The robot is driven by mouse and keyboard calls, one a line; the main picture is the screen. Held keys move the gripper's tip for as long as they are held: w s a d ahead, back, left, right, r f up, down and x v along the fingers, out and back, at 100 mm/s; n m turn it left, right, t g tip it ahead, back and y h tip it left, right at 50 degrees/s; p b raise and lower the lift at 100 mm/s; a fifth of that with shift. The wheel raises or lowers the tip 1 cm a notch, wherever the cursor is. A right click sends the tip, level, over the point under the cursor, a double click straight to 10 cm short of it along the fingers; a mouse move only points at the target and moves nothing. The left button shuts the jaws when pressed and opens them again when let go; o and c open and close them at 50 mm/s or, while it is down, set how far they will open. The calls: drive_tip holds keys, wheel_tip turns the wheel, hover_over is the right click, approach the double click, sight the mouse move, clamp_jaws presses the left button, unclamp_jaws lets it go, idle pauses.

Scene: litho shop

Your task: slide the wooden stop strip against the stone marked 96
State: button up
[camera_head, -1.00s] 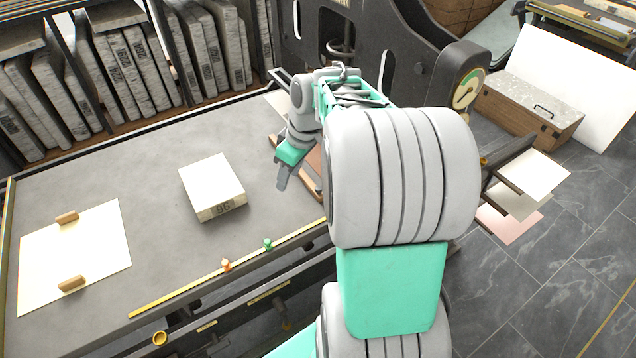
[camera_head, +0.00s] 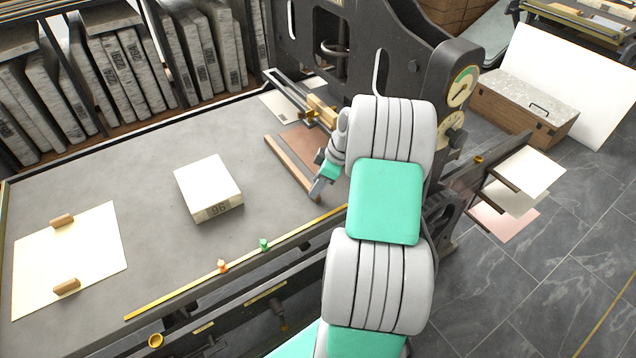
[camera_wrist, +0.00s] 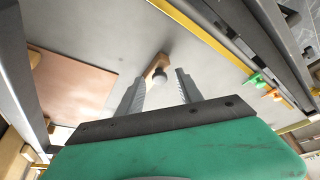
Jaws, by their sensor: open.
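The stone marked 96 (camera_head: 207,182) is a pale block lying flat on the grey press bed, left of the middle in the head view. The wooden stop strip (camera_head: 288,163) is a thin brown bar lying on the bed to the right of the stone, with a clear gap between them. My gripper (camera_head: 317,188) is at the strip's near end.
A copper-coloured plate (camera_wrist: 75,85) lies beside the strip. A yellow ruler (camera_head: 190,281) with an orange marker (camera_head: 222,266) and a green marker (camera_head: 264,244) runs along the bed's front edge. A paper sheet (camera_head: 90,250) with two wooden handles lies at left. The bed between stone and strip is clear.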

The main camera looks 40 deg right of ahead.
drive_tip(key=shift+c, duration=0.4)
clamp_jaws()
idle(0.9)
